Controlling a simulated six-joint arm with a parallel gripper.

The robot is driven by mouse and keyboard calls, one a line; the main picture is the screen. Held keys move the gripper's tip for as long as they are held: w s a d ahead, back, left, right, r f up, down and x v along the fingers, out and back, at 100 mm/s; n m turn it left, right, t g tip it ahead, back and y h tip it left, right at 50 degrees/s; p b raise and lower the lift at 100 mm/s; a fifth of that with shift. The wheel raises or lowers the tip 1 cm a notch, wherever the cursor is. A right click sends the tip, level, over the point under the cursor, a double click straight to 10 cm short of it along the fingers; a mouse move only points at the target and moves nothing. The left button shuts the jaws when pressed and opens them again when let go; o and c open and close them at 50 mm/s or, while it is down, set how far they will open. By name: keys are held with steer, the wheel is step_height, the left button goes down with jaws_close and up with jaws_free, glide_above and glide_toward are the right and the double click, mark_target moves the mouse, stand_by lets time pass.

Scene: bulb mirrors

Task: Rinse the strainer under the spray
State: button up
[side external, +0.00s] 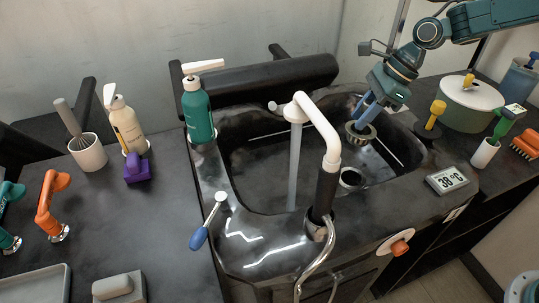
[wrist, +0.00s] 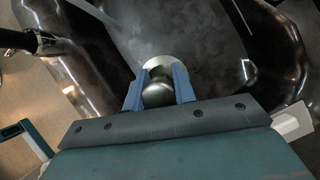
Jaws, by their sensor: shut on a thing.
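My gripper (side external: 367,113) is above the right part of the dark sink basin (side external: 255,185), its blue fingers pointing down. It is shut on the strainer (side external: 360,135), a small round metal basket held above the basin floor.
A round drain-like opening (side external: 350,179) is below the strainer. A 38 °C display (side external: 447,179) sits on the right rim. A green pump bottle (side external: 198,112) stands at the left rim, a blue-handled lever (side external: 200,236) at the front left. A lidded pot (side external: 470,103) and brushes stand right.

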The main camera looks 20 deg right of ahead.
mark_target(348, 135)
steer(key=a+f+y, duration=0.2)
steer(key=f, duration=0.1)
steer(key=s+a+f, duration=0.1)
steer(key=shift+a+f+m+y, duration=0.2)
steer(key=shift+a+m+y, duration=0.1)
steer(key=shift+a+y, duration=0.1)
steer(key=shift+a, duration=0.15)
steer(key=s+a, duration=0.3)
steer(key=a, duration=0.9)
stand_by(0.8)
steer(key=shift+a, duration=0.15)
steer(key=shift+s, duration=0.55)
stand_by(0.5)
steer(key=shift+w, duration=0.5)
stand_by(0.4)
steer(key=shift+s, duration=0.5)
stand_by(0.4)
